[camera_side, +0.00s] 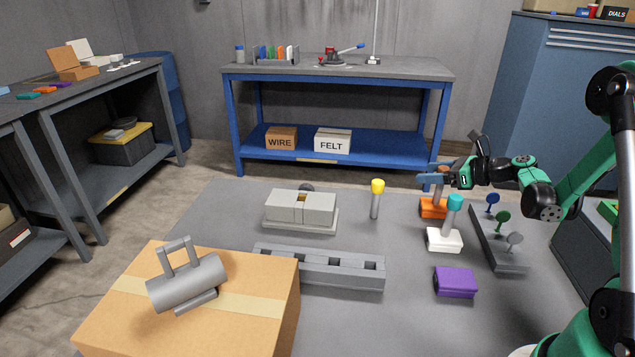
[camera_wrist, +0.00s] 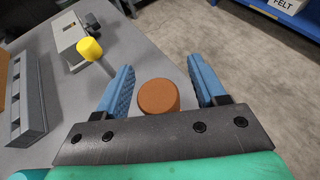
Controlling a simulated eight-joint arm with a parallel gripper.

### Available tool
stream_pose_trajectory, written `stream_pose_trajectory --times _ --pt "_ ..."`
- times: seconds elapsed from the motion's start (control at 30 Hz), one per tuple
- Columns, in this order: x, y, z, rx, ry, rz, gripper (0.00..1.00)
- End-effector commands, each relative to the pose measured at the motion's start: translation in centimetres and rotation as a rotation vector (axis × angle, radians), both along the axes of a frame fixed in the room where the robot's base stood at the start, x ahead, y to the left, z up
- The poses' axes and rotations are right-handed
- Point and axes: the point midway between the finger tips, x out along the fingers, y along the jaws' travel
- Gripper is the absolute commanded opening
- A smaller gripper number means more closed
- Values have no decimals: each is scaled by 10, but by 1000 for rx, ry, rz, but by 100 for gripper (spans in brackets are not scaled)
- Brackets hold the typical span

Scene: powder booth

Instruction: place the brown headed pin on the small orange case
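The brown headed pin (camera_wrist: 158,97) shows its round brown head between my gripper's two blue fingers in the wrist view. In the side view its grey shaft (camera_side: 438,188) rises from the small orange case (camera_side: 430,209), upright as far as I can see, and its head is mostly hidden behind my gripper. My gripper (camera_side: 432,176) is level with the top of the pin, above the orange case. It is open, with a gap between the head and each finger. The orange case is out of sight in the wrist view.
A teal headed pin (camera_side: 454,203) stands on a white case (camera_side: 444,240) just in front. A purple case (camera_side: 455,282) lies nearer. A dark rack (camera_side: 497,245) with several pins is at right. A yellow headed pin (camera_side: 377,186) stands to the left.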

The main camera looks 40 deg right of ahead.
Motion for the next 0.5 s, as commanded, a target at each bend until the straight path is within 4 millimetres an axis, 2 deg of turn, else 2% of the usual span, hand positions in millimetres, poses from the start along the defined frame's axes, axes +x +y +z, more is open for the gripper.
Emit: stream_pose_trajectory --times 0.27,0.5 --pt "-1 -1 4 0 0 -1 64" --pt "-40 -12 20 0 1 -5 64"
